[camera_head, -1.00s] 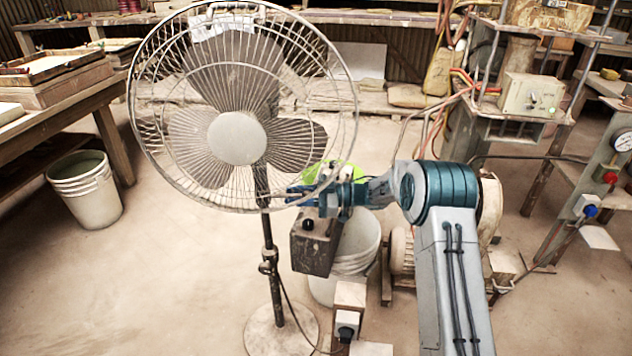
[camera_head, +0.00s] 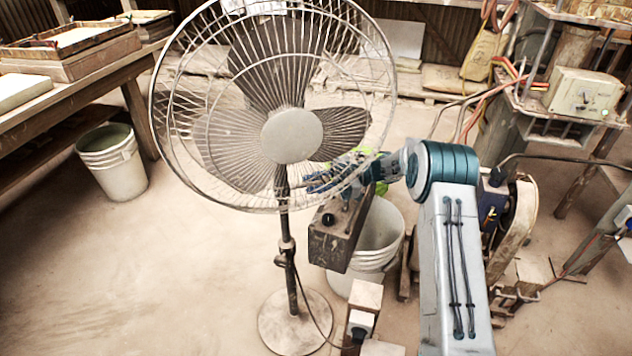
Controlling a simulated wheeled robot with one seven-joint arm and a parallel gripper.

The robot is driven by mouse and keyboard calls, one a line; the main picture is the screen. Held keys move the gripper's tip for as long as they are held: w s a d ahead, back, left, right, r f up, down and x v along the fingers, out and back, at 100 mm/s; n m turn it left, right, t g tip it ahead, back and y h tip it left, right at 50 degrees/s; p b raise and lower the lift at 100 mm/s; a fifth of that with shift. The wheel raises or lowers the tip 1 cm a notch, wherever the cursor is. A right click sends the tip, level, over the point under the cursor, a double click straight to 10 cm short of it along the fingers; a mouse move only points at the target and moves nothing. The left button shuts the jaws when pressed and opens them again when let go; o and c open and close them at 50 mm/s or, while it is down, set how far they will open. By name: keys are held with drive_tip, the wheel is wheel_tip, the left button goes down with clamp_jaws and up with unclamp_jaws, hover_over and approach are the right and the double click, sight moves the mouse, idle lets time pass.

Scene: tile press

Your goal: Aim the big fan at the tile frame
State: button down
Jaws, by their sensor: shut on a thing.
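The big fan (camera_head: 290,136) stands on a pole with a round base (camera_head: 294,322), its round wire cage facing me and turned somewhat to the left. My gripper (camera_head: 318,182) is at the lower right of the cage, partly hidden behind its wires, and is shut on the rim of the fan cage. A tile frame may be the wooden frame (camera_head: 72,48) with a pale filling on the bench at the left; I cannot tell for sure.
A dark box (camera_head: 336,236) sits below my gripper beside the pole. White buckets stand behind it (camera_head: 376,240) and at the left (camera_head: 112,165). A wooden bench (camera_head: 62,118) lines the left. A machine with a control box (camera_head: 584,96) is at the right.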

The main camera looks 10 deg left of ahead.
drive_tip(key=shift+s+a, duration=0.1)
drive_tip(key=shift+a, duration=0.1)
drive_tip(key=c, duration=1.2)
unclamp_jaws()
drive_tip(key=shift+s+a, duration=0.1)
drive_tip(key=shift+a, duration=0.05)
drive_tip(key=shift+o, duration=0.2)
drive_tip(key=p+v, duration=0.1)
drive_tip(key=v, duration=1.3)
